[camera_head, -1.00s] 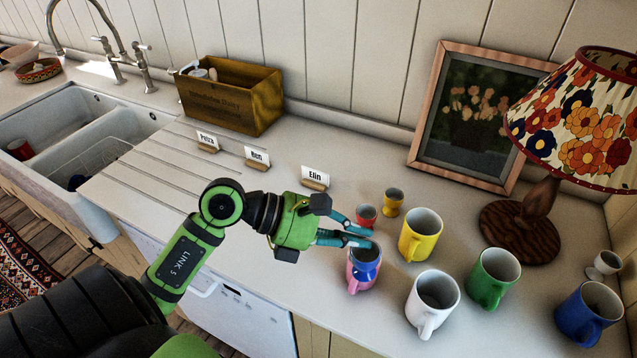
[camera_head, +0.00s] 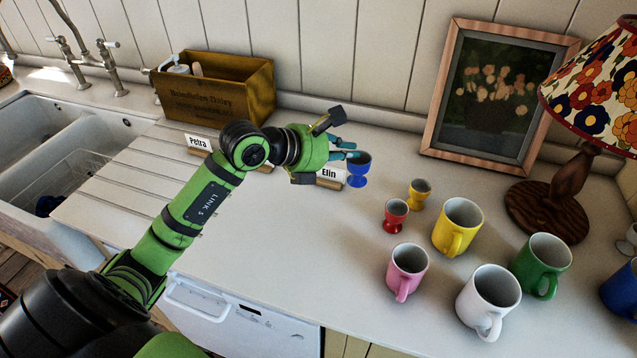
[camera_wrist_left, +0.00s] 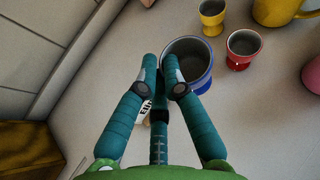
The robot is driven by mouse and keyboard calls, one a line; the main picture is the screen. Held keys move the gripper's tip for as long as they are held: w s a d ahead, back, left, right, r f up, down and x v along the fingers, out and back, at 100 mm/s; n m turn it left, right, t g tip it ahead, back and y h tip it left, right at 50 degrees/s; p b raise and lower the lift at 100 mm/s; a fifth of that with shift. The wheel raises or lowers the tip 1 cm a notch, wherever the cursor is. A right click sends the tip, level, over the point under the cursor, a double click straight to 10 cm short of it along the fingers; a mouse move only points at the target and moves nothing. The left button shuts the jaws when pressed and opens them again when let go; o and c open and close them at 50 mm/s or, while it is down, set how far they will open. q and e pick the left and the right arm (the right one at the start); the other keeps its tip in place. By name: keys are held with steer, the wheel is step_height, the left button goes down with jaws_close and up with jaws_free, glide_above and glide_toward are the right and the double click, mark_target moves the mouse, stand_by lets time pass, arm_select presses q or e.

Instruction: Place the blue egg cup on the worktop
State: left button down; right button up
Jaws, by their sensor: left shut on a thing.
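The blue egg cup (camera_head: 358,172) is upright beside the right end of the Elin name card (camera_head: 328,174) in the head view. My left gripper (camera_head: 347,149) is shut on its rim from the left. In the left wrist view the blue egg cup (camera_wrist_left: 190,62) is at the fingertips (camera_wrist_left: 163,66), its bowl empty. I cannot tell whether its foot touches the white worktop (camera_head: 270,235). The Elin card is partly hidden behind my gripper. My right gripper is not in view.
A red egg cup (camera_head: 396,215) and a yellow egg cup (camera_head: 419,193) stand to the right. Pink (camera_head: 407,271), white (camera_head: 489,299), yellow (camera_head: 458,226) and green (camera_head: 540,265) mugs stand beyond. A wooden box (camera_head: 215,90), picture frame (camera_head: 499,95) and lamp (camera_head: 560,190) line the back.

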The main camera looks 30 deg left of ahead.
arm_select(q)
steer(key=s+a+f, duration=0.1)
steer(key=a+f, duration=0.1)
steer(key=f, duration=0.1)
steer(key=s+a+f+p, duration=0.1)
steer(key=a+f, duration=0.1)
steer(key=s+a+f+p, duration=0.1)
steer(key=s+a+f, duration=0.1)
steer(key=a+f, duration=0.1)
steer(key=shift+s+f, duration=0.1)
steer(key=shift+f, duration=0.2)
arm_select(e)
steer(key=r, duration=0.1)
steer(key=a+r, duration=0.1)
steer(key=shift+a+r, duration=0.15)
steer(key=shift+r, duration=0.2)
arm_select(q)
steer(key=shift+f, duration=0.2)
steer(key=c, duration=1.4)
jaws_free()
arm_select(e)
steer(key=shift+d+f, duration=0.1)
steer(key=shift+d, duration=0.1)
arm_select(q)
steer(key=shift+o, duration=0.2)
